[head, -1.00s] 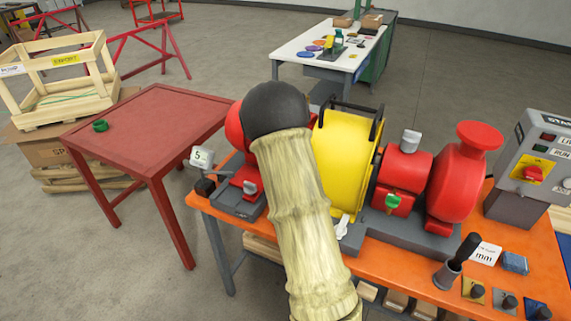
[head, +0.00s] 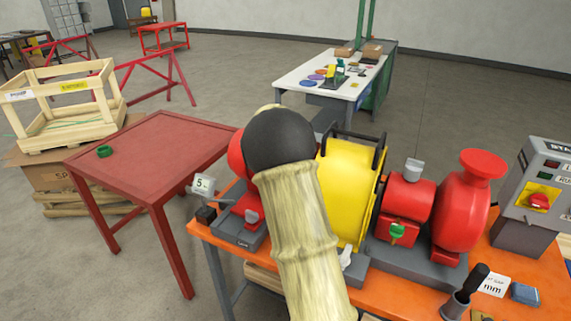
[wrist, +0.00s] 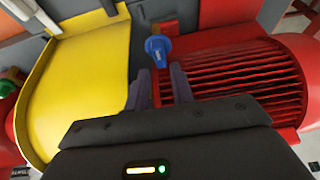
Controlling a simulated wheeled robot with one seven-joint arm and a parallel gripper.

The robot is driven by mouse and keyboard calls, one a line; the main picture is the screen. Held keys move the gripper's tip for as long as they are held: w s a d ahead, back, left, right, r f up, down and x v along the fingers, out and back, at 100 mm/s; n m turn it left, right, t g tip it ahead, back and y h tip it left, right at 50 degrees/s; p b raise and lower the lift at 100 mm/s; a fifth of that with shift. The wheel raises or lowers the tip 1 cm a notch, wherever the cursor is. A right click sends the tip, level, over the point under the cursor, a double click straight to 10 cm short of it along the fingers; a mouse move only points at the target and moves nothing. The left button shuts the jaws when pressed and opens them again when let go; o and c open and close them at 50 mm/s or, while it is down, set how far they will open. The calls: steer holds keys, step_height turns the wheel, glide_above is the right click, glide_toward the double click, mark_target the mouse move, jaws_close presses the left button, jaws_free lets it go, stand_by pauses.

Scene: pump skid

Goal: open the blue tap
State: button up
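The blue tap (wrist: 157,48) shows in the wrist view, against the red ribbed motor (wrist: 240,80) and close to the yellow guard (wrist: 90,70). My gripper (wrist: 160,78) is open, with its two dark fingers apart. The tap appears just beyond the fingertips, roughly midway between them. Nothing is held, and I cannot tell whether a finger touches the tap. In the head view my arm hides the tap, the gripper and most of the motor.
The yellow guard (head: 349,190) stands beside my arm on the orange bench (head: 400,300). Right of it are a green tap (head: 397,233), a grey tap (head: 413,168) and the red pump (head: 461,215).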

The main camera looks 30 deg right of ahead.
steer(key=b+v, duration=0.1)
steer(key=v, duration=1.3)
steer(key=shift+d, duration=0.2)
steer(key=shift+s+f, duration=0.1)
steer(key=s+a+f+n+y, duration=0.1)
steer(key=s+a+f+n, duration=0.4)
steer(key=s, duration=0.6)
steer(key=s+a+f+n+y, duration=0.2)
steer(key=s+a+f+n, duration=0.3)
steer(key=s+a+f, duration=0.4)
steer(key=s+a, duration=0.1)
steer(key=s, duration=0.2)
steer(key=shift+s+f+y, duration=0.2)
steer(key=shift+f+y, duration=0.05)
steer(key=shift+y, duration=0.05)
